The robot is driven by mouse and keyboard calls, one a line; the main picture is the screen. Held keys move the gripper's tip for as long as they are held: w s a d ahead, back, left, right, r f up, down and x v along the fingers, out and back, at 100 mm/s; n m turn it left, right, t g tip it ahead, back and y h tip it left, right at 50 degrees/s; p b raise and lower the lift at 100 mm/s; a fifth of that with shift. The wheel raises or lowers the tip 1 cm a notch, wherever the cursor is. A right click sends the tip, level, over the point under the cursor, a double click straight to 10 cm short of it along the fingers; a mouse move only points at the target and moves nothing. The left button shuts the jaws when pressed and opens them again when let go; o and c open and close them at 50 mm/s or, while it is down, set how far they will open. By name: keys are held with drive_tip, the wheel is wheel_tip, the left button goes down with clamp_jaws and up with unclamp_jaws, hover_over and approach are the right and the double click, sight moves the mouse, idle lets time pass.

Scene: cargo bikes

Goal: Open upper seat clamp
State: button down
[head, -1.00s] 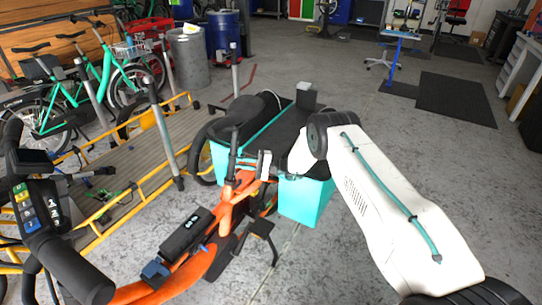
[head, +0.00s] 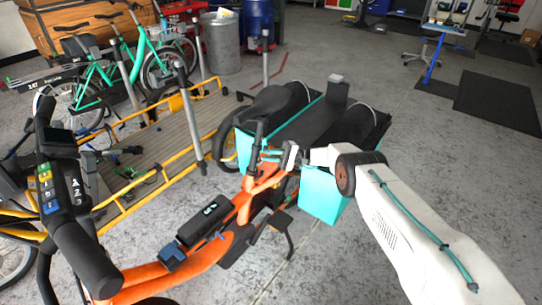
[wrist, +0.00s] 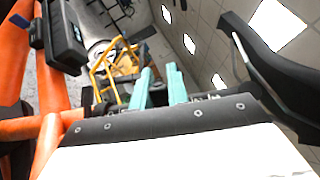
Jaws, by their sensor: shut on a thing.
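The orange cargo bike (head: 235,235) stands in the middle of the head view, with a narrow black saddle (head: 257,135) above its frame. The saddle also shows large at the upper right of the wrist view (wrist: 262,62), and the orange frame (wrist: 14,65) is at the left. My gripper (head: 268,155) is at the seat post, just below the saddle. In the wrist view its two teal fingers (wrist: 158,82) are close together. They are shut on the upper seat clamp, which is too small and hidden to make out.
A black battery (head: 205,224) sits on the frame. Handlebars (head: 68,205) are near at the left. Teal boxes with black covers (head: 325,196) stand close behind my gripper. A yellow-railed cargo bed (head: 150,150) is at the left.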

drive_tip(key=c, duration=1.4)
unclamp_jaws()
drive_tip(key=shift+a, duration=0.1)
drive_tip(key=shift+o, duration=0.2)
drive_tip(key=shift+r, duration=0.3)
drive_tip(key=shift+o, duration=0.5)
drive_tip(key=r, duration=0.3)
drive_tip(key=shift+s, duration=0.2)
drive_tip(key=s+d, duration=0.1)
drive_tip(key=s, duration=0.4)
drive_tip(key=s+d+r, duration=0.1)
drive_tip(key=s+d, duration=0.1)
drive_tip(key=s, duration=0.3)
drive_tip(key=s+d, duration=0.1)
drive_tip(key=s, duration=0.4)
drive_tip(key=shift+d+r, duration=0.15)
drive_tip(key=shift+d, duration=0.25)
drive_tip(key=shift+c, duration=0.5)
